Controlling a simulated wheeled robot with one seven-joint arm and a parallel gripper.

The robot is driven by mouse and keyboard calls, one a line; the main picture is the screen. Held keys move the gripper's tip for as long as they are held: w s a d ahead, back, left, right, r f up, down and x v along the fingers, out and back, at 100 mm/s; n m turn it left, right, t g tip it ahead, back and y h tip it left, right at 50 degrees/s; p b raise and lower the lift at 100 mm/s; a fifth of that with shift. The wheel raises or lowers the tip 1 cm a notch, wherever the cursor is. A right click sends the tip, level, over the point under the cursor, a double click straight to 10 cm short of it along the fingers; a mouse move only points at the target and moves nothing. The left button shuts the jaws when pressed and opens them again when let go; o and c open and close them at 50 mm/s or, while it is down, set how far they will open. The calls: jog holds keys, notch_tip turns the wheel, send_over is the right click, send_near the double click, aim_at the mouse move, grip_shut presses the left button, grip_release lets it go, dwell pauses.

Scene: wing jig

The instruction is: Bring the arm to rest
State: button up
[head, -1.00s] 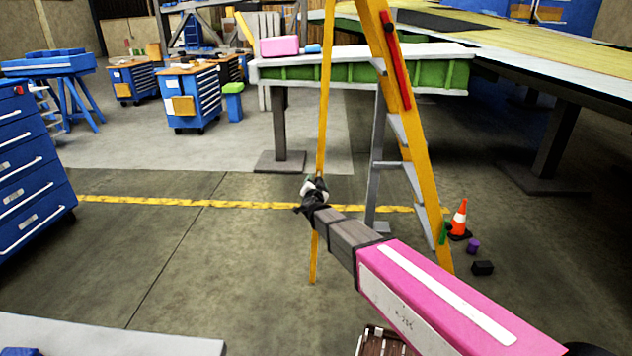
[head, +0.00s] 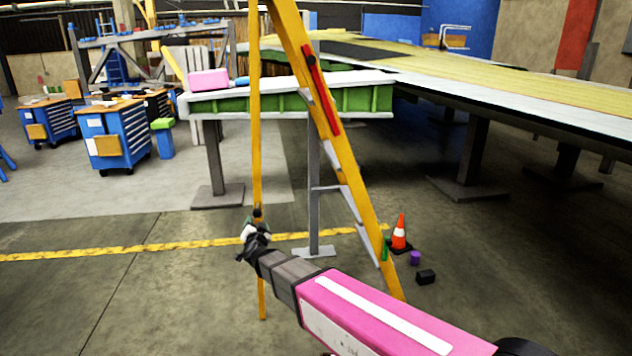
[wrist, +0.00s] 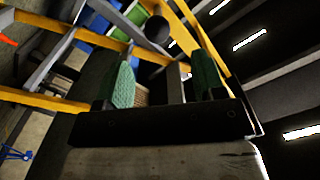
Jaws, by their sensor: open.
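My gripper (head: 255,228) is at the end of my outstretched pink and grey arm, near the middle left of the head view. It is in front of the yellow stepladder's left leg in that view. In the wrist view my gripper (wrist: 165,85) has its two green-padded fingers apart, with nothing held between them. The stepladder (head: 335,140) stands upright beyond my arm, and its yellow rails also cross the wrist view (wrist: 45,100). I cannot tell the exact gap between my gripper and the ladder.
An orange cone (head: 400,236), a purple cylinder (head: 415,258) and a black block (head: 426,277) are on the floor right of the ladder. A green-sided wing jig (head: 290,101) stands behind. Blue tool cabinets (head: 118,140) are at the left. Open floor lies at the lower left.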

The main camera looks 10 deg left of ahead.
jog(key=d+f+n+g, duration=0.3)
jog(key=d+f+g, duration=0.1)
jog(key=d, duration=0.8)
jog(key=d+f+n+g, duration=0.2)
jog(key=d+f+g, duration=0.2)
jog(key=d, duration=0.8)
jog(key=s+d+f+g+h, duration=0.1)
jog(key=s+d+g+h, duration=0.1)
jog(key=s+d, duration=0.3)
jog(key=s+d+f+m+g+h, duration=0.1)
jog(key=s+d+g, duration=0.3)
jog(key=d, duration=0.9)
jog(key=s+d+f+g+h, duration=0.2)
jog(key=s+d, duration=0.4)
jog(key=d, duration=0.4)
jog(key=shift+f+m+g+h, duration=0.3)
jog(key=shift+f+m+g, duration=0.1)
jog(key=shift+g, duration=0.1)
jog(key=shift+a, duration=0.1)
jog(key=shift+c, duration=0.3)
